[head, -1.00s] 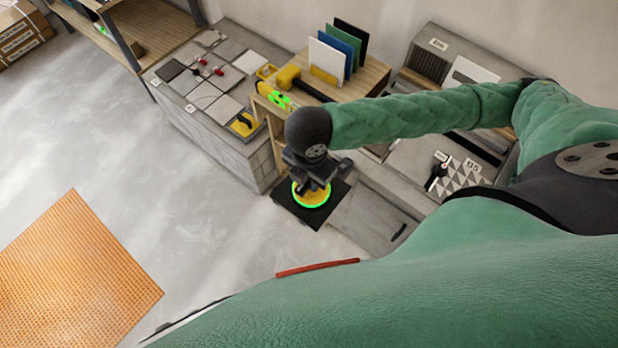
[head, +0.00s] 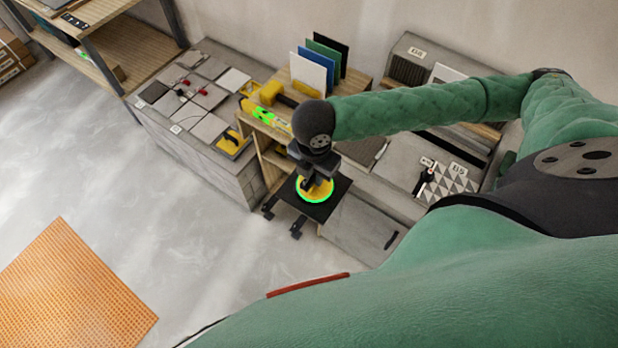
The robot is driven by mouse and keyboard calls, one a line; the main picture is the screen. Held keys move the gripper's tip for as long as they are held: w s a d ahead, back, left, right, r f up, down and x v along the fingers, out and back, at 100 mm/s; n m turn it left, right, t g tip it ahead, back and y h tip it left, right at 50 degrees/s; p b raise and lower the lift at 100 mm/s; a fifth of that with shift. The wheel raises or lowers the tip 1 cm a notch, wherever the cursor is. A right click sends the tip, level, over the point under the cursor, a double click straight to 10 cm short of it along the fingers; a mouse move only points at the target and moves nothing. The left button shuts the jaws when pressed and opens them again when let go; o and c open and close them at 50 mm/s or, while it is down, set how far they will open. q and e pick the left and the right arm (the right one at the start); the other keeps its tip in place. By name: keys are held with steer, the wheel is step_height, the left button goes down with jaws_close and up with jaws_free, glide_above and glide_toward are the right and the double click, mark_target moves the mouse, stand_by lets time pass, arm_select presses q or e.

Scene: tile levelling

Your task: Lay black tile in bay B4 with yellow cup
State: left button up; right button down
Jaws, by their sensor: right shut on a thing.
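My right gripper (head: 316,180) is shut on the yellow cup (head: 314,192), which has a bright green ring around its rim. The black tile (head: 320,210) is under the cup, roughly flat, in front of the wooden stand and the right-hand grey bench. The gripper covers part of the cup and tile. The right bench has a label that reads like B5 (head: 458,169) by a grey-and-white triangle pattern. The smaller label beside it is too small to read, so I cannot tell which bay is B4. My left gripper is not in view.
The wooden stand (head: 276,158) holds upright white, blue, green and black panels and a yellow tool. An orange perforated mat (head: 75,290) lies on open floor. Shelving stands at top left.

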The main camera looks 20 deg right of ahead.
steer(key=w+d, duration=0.6)
steer(key=d, duration=0.5)
steer(key=w+d, duration=0.7)
steer(key=d, duration=0.5)
steer(key=shift+w, duration=0.15)
stand_by(2.1)
steer(key=shift+r, duration=0.1)
step_height(320, 180, up, 10)
stand_by(2.0)
steer(key=shift+f, duration=0.45)
stand_by(0.5)
